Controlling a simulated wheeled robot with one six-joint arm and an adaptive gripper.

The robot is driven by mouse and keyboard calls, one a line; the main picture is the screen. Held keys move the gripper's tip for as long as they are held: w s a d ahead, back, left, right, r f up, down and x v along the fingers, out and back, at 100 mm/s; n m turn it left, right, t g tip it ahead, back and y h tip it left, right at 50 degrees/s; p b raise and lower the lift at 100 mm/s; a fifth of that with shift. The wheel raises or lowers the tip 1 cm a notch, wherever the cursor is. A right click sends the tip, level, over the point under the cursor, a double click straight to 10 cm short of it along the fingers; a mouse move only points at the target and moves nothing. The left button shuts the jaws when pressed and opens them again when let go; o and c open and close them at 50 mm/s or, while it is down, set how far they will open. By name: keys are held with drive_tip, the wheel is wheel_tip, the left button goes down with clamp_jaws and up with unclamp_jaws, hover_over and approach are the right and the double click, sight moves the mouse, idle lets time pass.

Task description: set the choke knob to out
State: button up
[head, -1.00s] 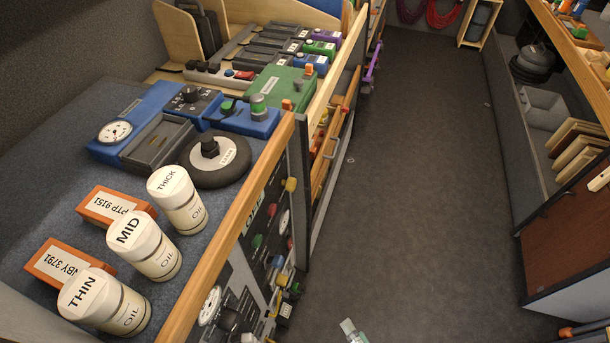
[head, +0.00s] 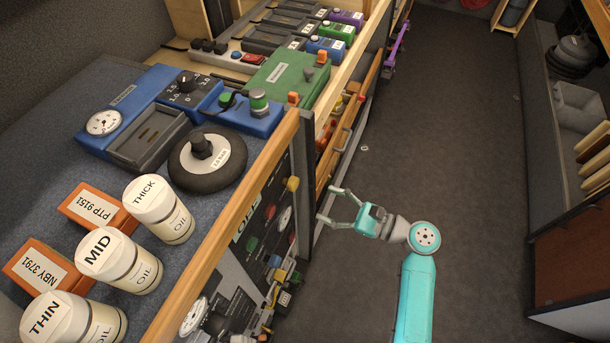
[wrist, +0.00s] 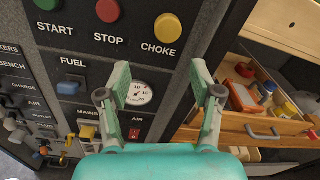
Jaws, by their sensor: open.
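The choke knob (wrist: 168,27) is a round yellow knob above the label CHOKE on a dark upright panel, at the top of the wrist view. In the head view it is the small yellow knob (head: 292,184) near the panel's far upper edge. How far it stands out I cannot tell. My gripper (head: 328,206) is open and empty, to the right of the panel in the head view, fingers pointing toward it. In the wrist view my gripper (wrist: 160,80) has its fingers spread below the knob, apart from it.
A red STOP knob (wrist: 108,10) and a green START knob sit left of the choke. Below are a FUEL switch (wrist: 68,88), a round gauge (wrist: 138,93) and several other controls. An open wooden drawer (wrist: 255,115) lies right. The floor (head: 455,140) is clear.

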sight(297, 185)
drive_tip(key=shift+g+y, duration=0.3)
drive_tip(key=shift+y, duration=0.1)
drive_tip(key=x, duration=0.3)
drive_tip(key=r+x, duration=0.1)
drive_tip(key=x, duration=0.3)
drive_tip(key=w+x, duration=0.1)
drive_tip(key=x, duration=0.2)
drive_tip(key=shift+w+a+r, duration=0.1)
drive_tip(key=shift+w+r, duration=0.1)
